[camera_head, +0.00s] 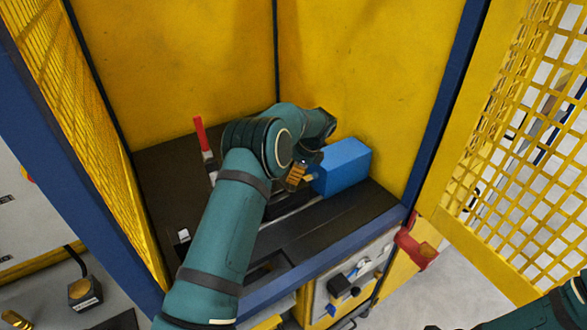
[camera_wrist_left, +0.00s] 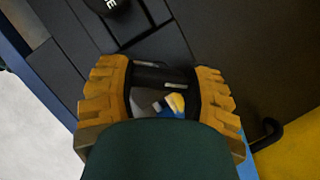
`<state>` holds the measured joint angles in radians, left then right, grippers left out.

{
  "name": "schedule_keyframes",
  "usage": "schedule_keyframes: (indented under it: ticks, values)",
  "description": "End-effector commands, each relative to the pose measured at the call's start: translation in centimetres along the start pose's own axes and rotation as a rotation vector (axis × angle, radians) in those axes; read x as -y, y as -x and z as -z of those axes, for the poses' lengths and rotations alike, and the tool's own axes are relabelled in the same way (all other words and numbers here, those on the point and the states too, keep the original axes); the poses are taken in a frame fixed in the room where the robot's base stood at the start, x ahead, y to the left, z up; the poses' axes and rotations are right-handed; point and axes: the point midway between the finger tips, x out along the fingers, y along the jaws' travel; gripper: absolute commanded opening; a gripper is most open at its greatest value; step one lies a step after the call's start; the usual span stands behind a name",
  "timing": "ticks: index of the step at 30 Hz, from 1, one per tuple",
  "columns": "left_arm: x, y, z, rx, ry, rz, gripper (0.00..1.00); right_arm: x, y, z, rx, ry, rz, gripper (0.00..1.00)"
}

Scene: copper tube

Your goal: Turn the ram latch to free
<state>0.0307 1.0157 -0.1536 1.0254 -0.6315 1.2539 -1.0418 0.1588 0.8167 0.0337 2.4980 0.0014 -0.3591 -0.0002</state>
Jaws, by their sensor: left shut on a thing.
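My left gripper (camera_head: 297,176) is inside the yellow-walled cell, at the left end of a blue block-shaped housing (camera_head: 345,165). In the left wrist view its orange pads (camera_wrist_left: 160,100) stand on both sides of a small part with a yellow end, which I take to be the ram latch (camera_wrist_left: 177,101). The gripper is shut on it. A bit of yellow shows beside the fingers in the head view (camera_head: 309,178). The latch's exact angle is hard to tell, as the fingers and wrist hide much of it. My right gripper is out of view.
A red upright lever (camera_head: 201,135) stands left of my left arm on the dark bench (camera_head: 160,165). Yellow walls close the back. A blue front rail (camera_head: 330,260) and an open yellow mesh door (camera_head: 500,140) bound the cell.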

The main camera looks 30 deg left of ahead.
Motion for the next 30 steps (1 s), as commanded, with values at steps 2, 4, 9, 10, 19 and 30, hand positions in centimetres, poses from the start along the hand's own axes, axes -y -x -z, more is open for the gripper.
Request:
schedule_keyframes:
  ticks: [2, 4, 9, 10, 19, 30]
  values:
    - [0.1, 0.2, 0.0, 0.0, 0.067, -0.026, 0.18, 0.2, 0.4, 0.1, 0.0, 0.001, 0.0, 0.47]
    - [0.1, 0.1, -0.1, 0.0, 0.129, -0.051, 0.18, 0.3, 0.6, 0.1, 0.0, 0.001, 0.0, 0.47]
    - [0.1, 0.1, 0.0, 0.0, 0.274, -0.111, 0.18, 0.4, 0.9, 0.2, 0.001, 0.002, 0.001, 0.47]
    - [0.1, 0.1, 0.0, -0.001, 0.299, -0.122, 0.18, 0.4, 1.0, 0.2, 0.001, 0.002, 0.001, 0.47]
    - [0.1, 0.0, -0.1, -0.001, 0.501, -0.205, 0.18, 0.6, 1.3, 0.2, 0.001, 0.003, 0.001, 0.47]
    - [0.1, 0.1, 0.0, -0.002, 0.619, -0.255, 0.18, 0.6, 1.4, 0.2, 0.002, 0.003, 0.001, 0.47]
